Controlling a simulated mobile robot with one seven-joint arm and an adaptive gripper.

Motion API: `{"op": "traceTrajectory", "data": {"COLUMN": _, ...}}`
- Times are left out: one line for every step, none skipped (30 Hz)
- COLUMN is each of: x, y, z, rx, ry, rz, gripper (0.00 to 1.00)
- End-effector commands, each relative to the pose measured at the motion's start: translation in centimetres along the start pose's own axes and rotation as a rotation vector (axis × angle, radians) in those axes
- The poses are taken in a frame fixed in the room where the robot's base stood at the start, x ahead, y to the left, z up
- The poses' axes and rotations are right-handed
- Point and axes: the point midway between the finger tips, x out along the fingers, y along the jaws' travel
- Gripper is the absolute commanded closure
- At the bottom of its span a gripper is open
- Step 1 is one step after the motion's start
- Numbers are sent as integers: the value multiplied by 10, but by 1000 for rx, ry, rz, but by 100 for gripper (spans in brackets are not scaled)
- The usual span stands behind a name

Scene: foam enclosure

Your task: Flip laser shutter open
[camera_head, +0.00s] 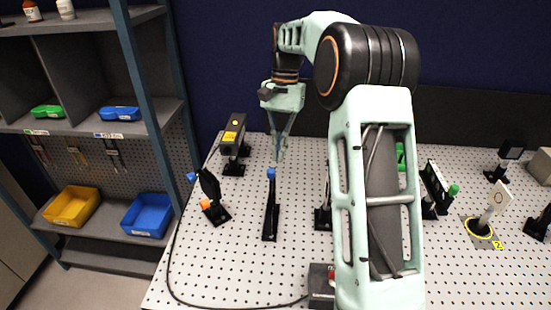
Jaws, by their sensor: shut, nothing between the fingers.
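My gripper (279,156) points down above the perforated table, its fingers shut and empty. Its tips appear just behind and above a black upright post with a blue tip (271,200); I cannot tell whether they touch. To the left, a black tilted mount (210,187) carries a blue knob and an orange knob on a black base. Behind it is a dark box-shaped laser (233,139) with a yellow label. Neither black part is labelled, so I cannot tell for sure which one is the shutter or whether it is open. My arm hides the table's middle.
Optical mounts stand to the right, including one with a green knob (437,195) and a white plate on a yellow-ringed base (496,208). A black cable (205,304) curves along the table's left and front. A shelf with bins (148,214) is at left.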

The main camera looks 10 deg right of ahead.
Motion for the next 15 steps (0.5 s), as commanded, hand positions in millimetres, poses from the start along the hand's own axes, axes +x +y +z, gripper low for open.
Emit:
{"op": "traceTrajectory", "data": {"x": 0, "y": 0, "z": 7, "rx": -1, "ry": 2, "rz": -1, "gripper": 100}}
{"op": "traceTrajectory", "data": {"x": 1, "y": 0, "z": 10, "rx": -1, "ry": 1, "rz": 0, "gripper": 100}}
{"op": "traceTrajectory", "data": {"x": 2, "y": 0, "z": 13, "rx": -1, "ry": 1, "rz": 0, "gripper": 100}}
{"op": "traceTrajectory", "data": {"x": 2, "y": 0, "z": 16, "rx": -1, "ry": 1, "rz": 0, "gripper": 100}}
{"op": "traceTrajectory", "data": {"x": 3, "y": 0, "z": 18, "rx": -1, "ry": 1, "rz": 0, "gripper": 100}}
{"op": "traceTrajectory", "data": {"x": 4, "y": 0, "z": 21, "rx": -1, "ry": 1, "rz": -1, "gripper": 100}}
{"op": "traceTrajectory", "data": {"x": 4, "y": 0, "z": 23, "rx": -1, "ry": 1, "rz": 0, "gripper": 100}}
{"op": "traceTrajectory", "data": {"x": 4, "y": 0, "z": 24, "rx": -1, "ry": 1, "rz": -1, "gripper": 100}}
{"op": "traceTrajectory", "data": {"x": 5, "y": 0, "z": 26, "rx": 0, "ry": 1, "rz": -1, "gripper": 100}}
{"op": "traceTrajectory", "data": {"x": 5, "y": 0, "z": 27, "rx": 0, "ry": 0, "rz": 0, "gripper": 100}}
{"op": "traceTrajectory", "data": {"x": 6, "y": 0, "z": 28, "rx": 0, "ry": 0, "rz": 0, "gripper": 100}}
{"op": "traceTrajectory", "data": {"x": 6, "y": 0, "z": 29, "rx": 0, "ry": 0, "rz": 0, "gripper": 100}}
{"op": "traceTrajectory", "data": {"x": 6, "y": 0, "z": 29, "rx": 0, "ry": 0, "rz": 0, "gripper": 100}}
{"op": "traceTrajectory", "data": {"x": 6, "y": 0, "z": 29, "rx": 0, "ry": 0, "rz": 0, "gripper": 100}}
{"op": "traceTrajectory", "data": {"x": 6, "y": 0, "z": 29, "rx": 0, "ry": 0, "rz": 0, "gripper": 100}}
